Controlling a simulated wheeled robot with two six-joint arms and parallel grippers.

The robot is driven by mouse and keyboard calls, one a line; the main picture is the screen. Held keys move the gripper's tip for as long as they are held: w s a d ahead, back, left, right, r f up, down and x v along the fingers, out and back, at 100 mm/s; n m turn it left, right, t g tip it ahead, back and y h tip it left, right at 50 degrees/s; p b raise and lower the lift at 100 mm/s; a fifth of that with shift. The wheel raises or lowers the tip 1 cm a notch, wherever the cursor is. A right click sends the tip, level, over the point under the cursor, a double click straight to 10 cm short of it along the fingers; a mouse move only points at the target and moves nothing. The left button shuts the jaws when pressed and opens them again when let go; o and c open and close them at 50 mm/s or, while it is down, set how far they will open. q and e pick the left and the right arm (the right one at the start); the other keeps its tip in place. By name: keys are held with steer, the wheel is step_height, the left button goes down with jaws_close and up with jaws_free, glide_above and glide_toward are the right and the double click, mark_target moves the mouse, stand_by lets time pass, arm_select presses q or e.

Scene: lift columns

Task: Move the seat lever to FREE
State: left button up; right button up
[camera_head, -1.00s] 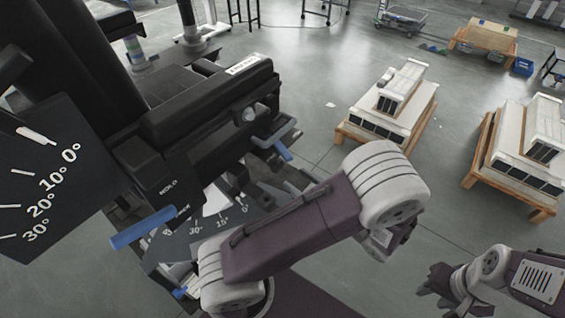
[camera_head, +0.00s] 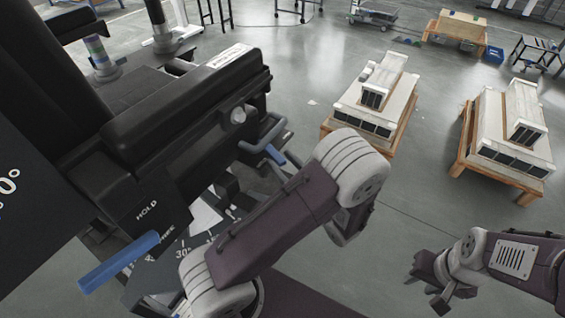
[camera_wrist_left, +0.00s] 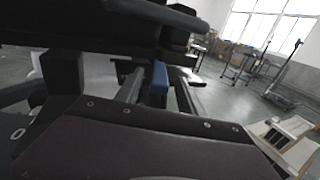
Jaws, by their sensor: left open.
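In the head view a long blue lever handle (camera_head: 118,262) sticks out below a black plate (camera_head: 150,208) reading HOLD, with a partly covered word, seemingly FREE, under it. A second, shorter blue-tipped handle (camera_head: 275,154) is on the right side of the black unit. My right gripper (camera_head: 428,286) is at lower right, apart from the unit.
The black padded unit (camera_head: 185,110) fills the left, with an angle dial (camera_head: 190,250) below it and a dark marked plate (camera_head: 25,200) at the left edge. Two loaded wooden pallets (camera_head: 372,100) (camera_head: 505,140) stand on the right. Grey floor lies open between them.

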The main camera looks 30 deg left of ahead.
arm_select(q)
jaws_close()
stand_by(1.4)
